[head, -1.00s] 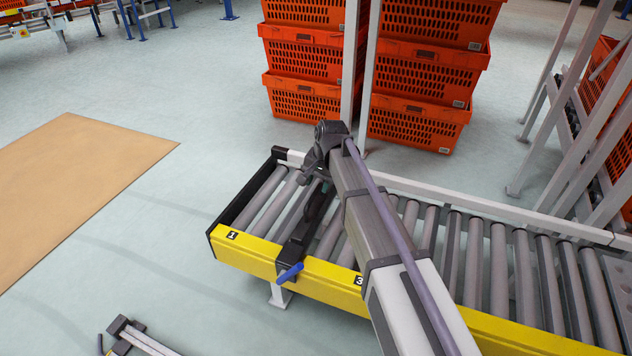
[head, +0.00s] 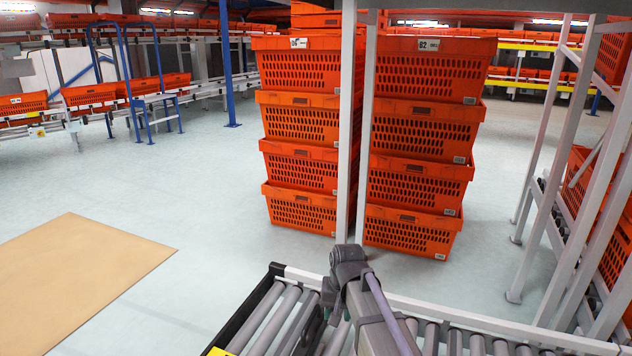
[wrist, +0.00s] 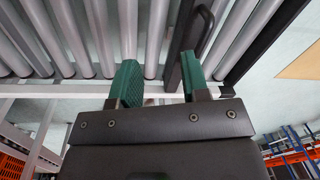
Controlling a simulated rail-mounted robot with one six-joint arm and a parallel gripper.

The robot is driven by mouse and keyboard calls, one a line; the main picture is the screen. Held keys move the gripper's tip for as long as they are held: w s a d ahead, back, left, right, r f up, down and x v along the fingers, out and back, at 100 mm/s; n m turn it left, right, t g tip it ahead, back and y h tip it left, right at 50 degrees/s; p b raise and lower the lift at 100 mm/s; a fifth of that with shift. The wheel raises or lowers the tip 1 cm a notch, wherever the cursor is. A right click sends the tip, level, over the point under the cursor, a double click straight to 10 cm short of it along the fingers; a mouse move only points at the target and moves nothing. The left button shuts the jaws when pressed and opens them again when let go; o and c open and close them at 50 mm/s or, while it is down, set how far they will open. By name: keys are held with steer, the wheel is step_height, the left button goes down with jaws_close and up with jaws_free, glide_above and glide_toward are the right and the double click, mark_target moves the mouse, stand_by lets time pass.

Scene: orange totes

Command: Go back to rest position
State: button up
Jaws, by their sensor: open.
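My gripper (wrist: 158,84) shows in the wrist view as two green pads standing apart with nothing between them. It is open and empty, close to the grey rollers of the conveyor (wrist: 105,35). A dark bar with a handle (wrist: 201,30) lies across the rollers near the right pad. In the head view my arm comes up from the bottom edge over the conveyor (head: 268,318). The fingertips are not clear there, because my arm hides them.
Two tall stacks of orange totes, the left stack (head: 311,120) and the right stack (head: 418,140), stand behind the conveyor, with a pale post (head: 348,120) in front. A metal rack (head: 560,170) stands at the right. A tan board (head: 85,265) lies on open floor at the left.

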steer(key=s+d+n+h, duration=0.1)
steer(key=s+d, duration=0.4)
steer(key=s, duration=0.4)
steer(key=s+d, duration=0.6)
steer(key=s, duration=0.2)
step_height(320, 180, up, 36)
steer(key=p, duration=3.5)
steer(key=shift+w+d+f+p, duration=0.15)
steer(key=shift+w+d+p, duration=0.1)
steer(key=shift+w+p, duration=0.15)
